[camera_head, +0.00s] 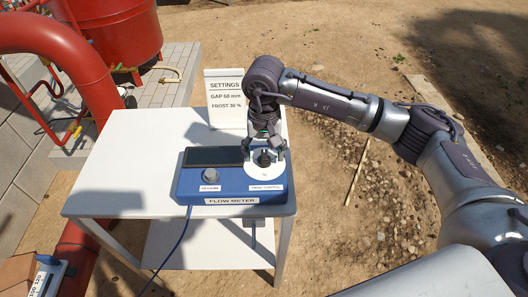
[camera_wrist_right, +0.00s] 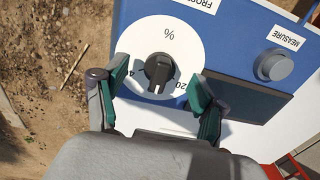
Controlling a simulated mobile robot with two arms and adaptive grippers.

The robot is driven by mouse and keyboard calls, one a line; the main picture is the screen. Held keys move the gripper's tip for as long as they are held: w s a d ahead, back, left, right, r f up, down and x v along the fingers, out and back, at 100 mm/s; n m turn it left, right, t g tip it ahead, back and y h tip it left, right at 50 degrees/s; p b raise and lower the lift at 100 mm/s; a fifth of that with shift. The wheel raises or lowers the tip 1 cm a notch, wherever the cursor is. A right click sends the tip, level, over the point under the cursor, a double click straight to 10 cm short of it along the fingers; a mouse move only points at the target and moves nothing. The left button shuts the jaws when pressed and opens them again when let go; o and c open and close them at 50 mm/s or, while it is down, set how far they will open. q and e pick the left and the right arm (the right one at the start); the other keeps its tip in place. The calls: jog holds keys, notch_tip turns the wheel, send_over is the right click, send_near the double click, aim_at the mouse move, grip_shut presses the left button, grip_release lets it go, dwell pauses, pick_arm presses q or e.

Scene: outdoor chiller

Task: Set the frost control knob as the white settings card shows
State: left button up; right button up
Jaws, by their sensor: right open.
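The frost control knob (camera_head: 264,158) is black and sits on a white round dial at the right of the blue flow meter box (camera_head: 190,190). The white settings card (camera_head: 226,98) stands behind the box and reads GAP 60 mm, FROST 30 %. My right gripper (camera_head: 266,150) is over the dial from behind. In the right wrist view the knob (camera_wrist_right: 159,72) lies between the open green-padded fingertips (camera_wrist_right: 158,85), apart from both. My left gripper is not in view.
A grey measure button (camera_head: 210,175) and a dark screen (camera_head: 213,156) are left of the dial. The white table (camera_head: 120,170) is clear on its left. A blue cable (camera_head: 180,238) hangs from the box. Red pipes and a red tank (camera_head: 115,30) stand at left.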

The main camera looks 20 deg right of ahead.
aim_at(264, 154)
notch_tip(264, 154, up, 7)
jog(key=p, duration=0.2)
jog(key=shift+p, duration=0.35)
jog(key=shift+r, duration=0.2)
notch_tip(264, 154, up, 12)
jog(key=shift+f, duration=0.15)
dwell(0.3)
